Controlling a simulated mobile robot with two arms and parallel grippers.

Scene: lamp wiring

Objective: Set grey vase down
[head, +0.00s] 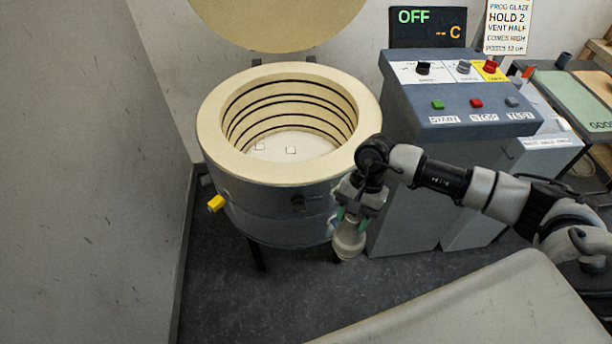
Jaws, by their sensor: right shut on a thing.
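The grey vase (348,241) hangs upright below my right gripper (352,216), which is shut on its upper part. The vase is in front of the kiln's right side, outside the kiln and lower than its rim. Part of the vase's neck is hidden by the gripper fingers. The round kiln (222,158) stands open, with a cream rim and dark coils around its inner wall. Small pale square pieces lie on its light floor. My left gripper is not in view.
The raised kiln lid (280,20) is behind the opening. A control panel (462,95) with knobs and buttons stands to the right, under a display (428,27) reading OFF. A yellow-tipped part (216,203) sticks out at the kiln's left. A grey wall closes the left side.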

